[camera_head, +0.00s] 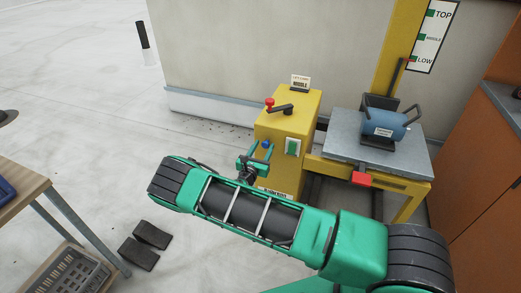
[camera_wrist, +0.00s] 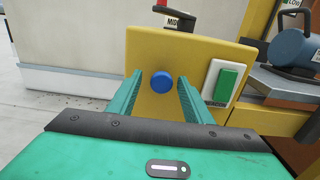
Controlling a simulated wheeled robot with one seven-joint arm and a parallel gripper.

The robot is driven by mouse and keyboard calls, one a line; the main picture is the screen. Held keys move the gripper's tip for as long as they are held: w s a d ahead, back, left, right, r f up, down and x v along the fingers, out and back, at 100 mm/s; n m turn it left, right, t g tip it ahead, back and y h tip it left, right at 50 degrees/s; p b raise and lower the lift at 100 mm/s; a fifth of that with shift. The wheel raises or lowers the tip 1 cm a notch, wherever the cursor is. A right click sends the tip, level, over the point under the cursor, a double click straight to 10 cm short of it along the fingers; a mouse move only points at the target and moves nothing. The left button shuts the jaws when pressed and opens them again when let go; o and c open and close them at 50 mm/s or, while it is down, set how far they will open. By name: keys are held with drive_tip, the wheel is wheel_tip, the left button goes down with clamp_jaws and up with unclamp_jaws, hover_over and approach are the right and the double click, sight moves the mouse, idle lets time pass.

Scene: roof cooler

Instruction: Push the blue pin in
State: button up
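The blue pin (camera_wrist: 162,81) is a round knob on the sloped front face of the yellow control box (camera_wrist: 218,50). In the head view the blue pin (camera_head: 266,144) shows as a small dot near my fingers. My gripper (camera_head: 256,154) is in front of the box, with its green fingers apart. In the wrist view my gripper (camera_wrist: 160,78) is open, with one finger to each side of the pin. Whether the fingers touch the pin or the face cannot be told. How far the pin stands out is unclear.
A green button (camera_wrist: 226,85) on a white plate is right of the pin. A lever with a red knob (camera_head: 269,103) and a "MIDDLE" sign (camera_head: 300,82) are on top. A lift platform (camera_head: 345,150) with a blue motor (camera_head: 384,123) stands right. A wooden table (camera_head: 22,187) is left.

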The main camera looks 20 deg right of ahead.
drive_tip(key=v, duration=1)
drive_tip(key=shift+s+a, duration=0.2)
drive_tip(key=shift+s, duration=0.1)
drive_tip(key=s+d+r+m+g, duration=0.5)
drive_tip(key=d+m, duration=0.2)
drive_tip(key=d, duration=0.1)
drive_tip(key=s+d+r+m+g+y, duration=0.1)
drive_tip(key=s+d+r+m+g, duration=0.35)
drive_tip(key=d+m, duration=0.3)
drive_tip(key=s+d+r+m+g, duration=0.45)
drive_tip(key=d+m, duration=0.25)
drive_tip(key=d, duration=0.2)
drive_tip(key=s+a+r+m+y, duration=0.1)
drive_tip(key=s+r+m+y, duration=0.4)
drive_tip(key=s, duration=0.9)
drive_tip(key=s+a+r+m+y, duration=0.1)
drive_tip(key=s+r+m+y, duration=0.3)
drive_tip(key=s+r+m, duration=0.4)
drive_tip(key=s+r, duration=0.2)
drive_tip(key=s, duration=0.4)
drive_tip(key=shift+s+r+m+g+y, duration=0.25)
drive_tip(key=shift+r+m+g+y, duration=0.05)
drive_tip(key=shift+m+y, duration=0.1)
